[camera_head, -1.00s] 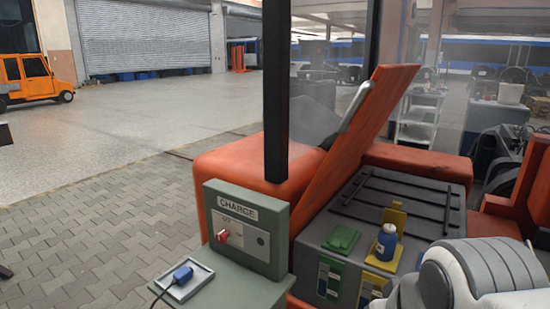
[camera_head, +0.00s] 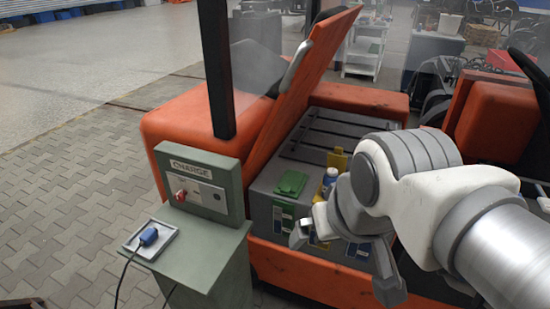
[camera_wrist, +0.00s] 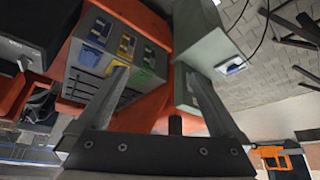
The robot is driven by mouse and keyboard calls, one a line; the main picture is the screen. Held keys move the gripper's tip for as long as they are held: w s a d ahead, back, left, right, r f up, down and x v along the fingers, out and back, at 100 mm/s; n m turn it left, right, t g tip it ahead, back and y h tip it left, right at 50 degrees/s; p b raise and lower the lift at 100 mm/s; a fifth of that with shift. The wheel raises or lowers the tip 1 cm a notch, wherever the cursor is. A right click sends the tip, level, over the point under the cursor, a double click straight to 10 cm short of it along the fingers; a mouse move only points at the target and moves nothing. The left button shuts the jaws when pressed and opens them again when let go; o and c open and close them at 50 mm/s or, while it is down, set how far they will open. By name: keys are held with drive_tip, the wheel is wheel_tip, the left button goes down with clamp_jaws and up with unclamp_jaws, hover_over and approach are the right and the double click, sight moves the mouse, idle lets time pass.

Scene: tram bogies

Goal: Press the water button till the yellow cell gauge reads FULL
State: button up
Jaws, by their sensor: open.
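My gripper (camera_head: 345,262) is open and empty in front of the grey battery box (camera_head: 262,205); its spread fingers also show in the wrist view (camera_wrist: 153,72). On the box a blue bottle with a pale cap (camera_head: 330,177) stands by a raised yellow flap (camera_head: 338,160), partly behind my arm. A green flap (camera_head: 291,183) lies to its left. The front has a green panel (camera_head: 281,218), with yellow and blue panels largely hidden by my gripper. The wrist view shows blue (camera_wrist: 100,30), yellow (camera_wrist: 126,45) and green (camera_wrist: 149,57) panels; gauge readings are too small. I cannot make out a water button.
A grey-green charge post (camera_head: 200,190) with a red knob (camera_head: 181,195) stands left of the box. Its tray (camera_head: 165,238) holds a blue plug (camera_head: 149,236) on a cable. A tilted orange cover (camera_head: 300,90) and a dark post (camera_head: 216,70) rise behind. Paving at left is clear.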

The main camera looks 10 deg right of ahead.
clamp_jaws()
idle(0.3)
idle(1.2)
